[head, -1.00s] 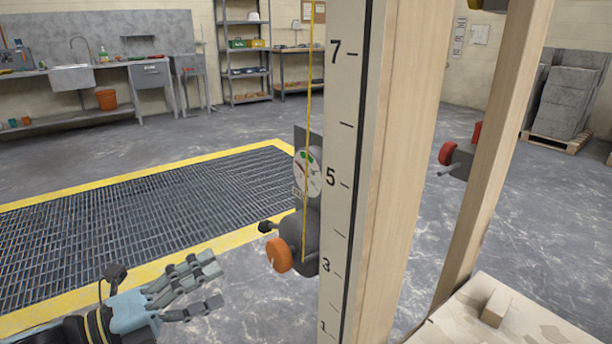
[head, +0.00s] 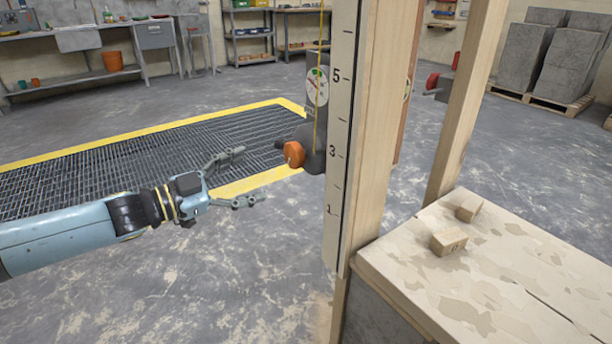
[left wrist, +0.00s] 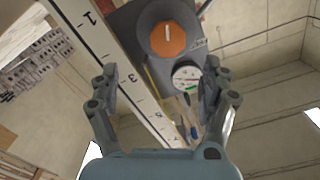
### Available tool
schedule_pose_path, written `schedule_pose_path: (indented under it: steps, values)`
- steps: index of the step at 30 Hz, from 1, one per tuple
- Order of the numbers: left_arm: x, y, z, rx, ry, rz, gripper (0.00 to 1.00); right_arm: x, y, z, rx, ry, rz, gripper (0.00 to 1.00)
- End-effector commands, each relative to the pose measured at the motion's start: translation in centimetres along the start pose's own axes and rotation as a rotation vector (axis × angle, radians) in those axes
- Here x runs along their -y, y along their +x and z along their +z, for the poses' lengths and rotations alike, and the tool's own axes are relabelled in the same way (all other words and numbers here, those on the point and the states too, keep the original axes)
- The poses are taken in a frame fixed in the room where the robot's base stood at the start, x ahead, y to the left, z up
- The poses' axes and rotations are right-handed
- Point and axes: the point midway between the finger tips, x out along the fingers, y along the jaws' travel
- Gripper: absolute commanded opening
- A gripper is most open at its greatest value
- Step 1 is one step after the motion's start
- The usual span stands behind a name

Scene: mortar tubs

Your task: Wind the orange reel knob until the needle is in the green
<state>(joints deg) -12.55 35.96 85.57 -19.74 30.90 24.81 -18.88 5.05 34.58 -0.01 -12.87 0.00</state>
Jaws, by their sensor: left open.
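The orange reel knob (head: 294,153) sits on the front of a dark grey reel housing beside the numbered white scale board (head: 343,110). In the left wrist view the knob (left wrist: 168,38) shows a pale stripe across its face. The round white gauge (head: 317,86) is above the knob; it also shows in the left wrist view (left wrist: 186,75). It has a green zone and a red mark, too small to tell the needle's exact place. My left gripper (head: 252,176) is open and empty, left of the knob, fingers pointing at it, apart from it.
A yellow line (head: 319,60) runs down to the reel. Wooden posts (head: 385,130) stand right of the scale board. A worktop (head: 470,285) with two small blocks is at lower right. Floor grating (head: 90,175) with yellow edging lies at left. A red knob (head: 432,82) shows behind.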

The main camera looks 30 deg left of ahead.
Motion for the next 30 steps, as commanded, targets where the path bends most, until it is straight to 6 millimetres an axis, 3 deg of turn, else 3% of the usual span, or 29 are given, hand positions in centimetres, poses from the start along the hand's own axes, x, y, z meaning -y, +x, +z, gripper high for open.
schedule_pose_path:
  steps: [3, 9, 11, 14, 21, 30]
  values:
    - [1.0, 0.9, -0.4, -0.015, 0.020, -0.007, 0.80, -0.1, 0.4, -0.8, -0.012, 0.000, 0.002, 0.40]
    - [1.2, 3.2, -0.7, -0.025, 0.023, -0.012, 0.80, 0.5, 0.7, -5.2, -0.077, 0.006, -0.005, 0.40]
    - [1.3, 4.4, -0.8, -0.026, 0.024, -0.013, 0.80, 0.9, 0.9, -5.7, -0.084, 0.008, -0.009, 0.40]
    - [1.3, 6.5, -0.8, -0.026, 0.023, -0.013, 0.80, 1.4, 1.1, -5.3, -0.076, 0.010, -0.014, 0.40]
    - [1.3, 10.5, -0.9, -0.024, 0.024, -0.011, 0.80, 1.4, 1.4, -2.2, -0.029, 0.007, -0.014, 0.40]
    - [1.3, 11.9, -0.9, -0.021, 0.024, -0.009, 0.80, 0.7, 1.5, -2.6, -0.036, 0.004, -0.006, 0.40]
